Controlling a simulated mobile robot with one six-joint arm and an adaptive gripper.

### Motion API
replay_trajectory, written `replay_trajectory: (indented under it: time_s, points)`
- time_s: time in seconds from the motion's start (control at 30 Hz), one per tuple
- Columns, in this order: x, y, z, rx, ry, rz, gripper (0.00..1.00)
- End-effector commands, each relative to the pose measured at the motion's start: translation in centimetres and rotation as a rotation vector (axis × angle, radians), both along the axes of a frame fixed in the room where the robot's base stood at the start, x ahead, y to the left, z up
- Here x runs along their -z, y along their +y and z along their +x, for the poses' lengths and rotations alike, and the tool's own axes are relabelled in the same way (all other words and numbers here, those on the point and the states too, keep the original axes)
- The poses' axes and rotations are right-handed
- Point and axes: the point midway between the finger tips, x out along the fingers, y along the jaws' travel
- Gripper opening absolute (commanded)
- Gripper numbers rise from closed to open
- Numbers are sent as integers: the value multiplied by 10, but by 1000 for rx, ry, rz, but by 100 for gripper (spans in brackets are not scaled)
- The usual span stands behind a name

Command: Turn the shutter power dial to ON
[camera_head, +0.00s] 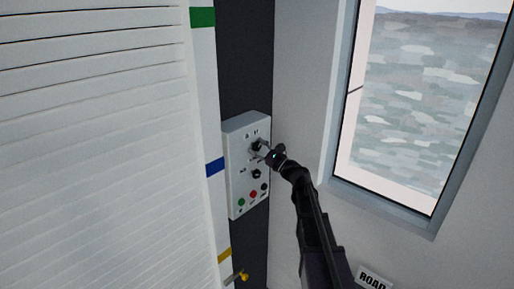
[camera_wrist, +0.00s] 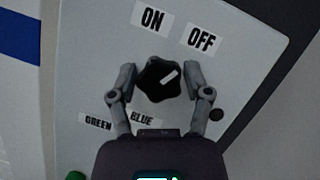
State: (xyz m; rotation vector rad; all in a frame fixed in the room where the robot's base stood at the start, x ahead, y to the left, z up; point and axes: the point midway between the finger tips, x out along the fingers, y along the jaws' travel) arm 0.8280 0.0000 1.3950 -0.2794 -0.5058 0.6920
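The power dial (camera_wrist: 156,82) is a black lobed knob with a white mark, below the ON label (camera_wrist: 152,18) and the OFF label (camera_wrist: 201,39) on a light grey control panel (camera_wrist: 80,85). The mark slants up and right, towards OFF. My gripper (camera_wrist: 160,80) has its fingers spread on either side of the dial, with small gaps; I cannot tell whether either touches. In the head view the dial (camera_head: 255,145) is at the panel's upper part, partly hidden by my gripper (camera_head: 264,149).
A second black knob (camera_head: 256,174) and green (camera_head: 241,202) and red (camera_head: 253,194) buttons sit lower on the panel. A white slatted shutter (camera_head: 95,150) is at left, a window (camera_head: 420,110) at right. A yellow-tipped lever (camera_head: 243,276) is below.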

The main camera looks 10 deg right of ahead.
Motion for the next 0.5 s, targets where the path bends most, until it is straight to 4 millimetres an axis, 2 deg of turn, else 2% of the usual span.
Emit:
replay_trajectory:
  time_s: [0.03,0.13,0.5]
  points:
    - [0,0,0,0,0,0,32]
    - [0,0,0,0,0,0,2]
    - [-1,0,0,0,-15,-20,3]
